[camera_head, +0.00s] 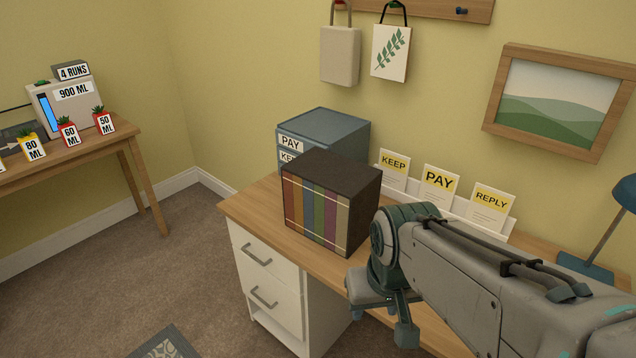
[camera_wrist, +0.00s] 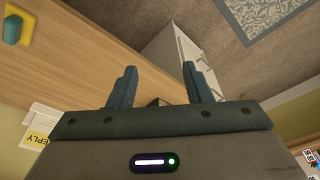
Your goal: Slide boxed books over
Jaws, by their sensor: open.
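The boxed books (camera_head: 315,208), a row of coloured spines in a dark case, stand upright on the wooden desk (camera_head: 244,207) near its left end. They are in front of a blue-grey cabinet (camera_head: 335,129) whose labels they partly cover. My gripper (camera_head: 382,325) is open and empty, to the right of the box and nearer the desk's front edge. In the wrist view my gripper (camera_wrist: 158,80) shows two spread fingers with desk and floor beyond. A small dark patch shows low between them; I cannot tell what it is.
Cards marked KEEP (camera_head: 394,166), PAY (camera_head: 439,184) and REPLY (camera_head: 490,207) stand in a white holder behind the box. A blue lamp (camera_head: 587,266) is at right. White drawers (camera_head: 265,272) are below. The desk's left end is narrow. A patterned rug (camera_head: 166,345) lies on the floor.

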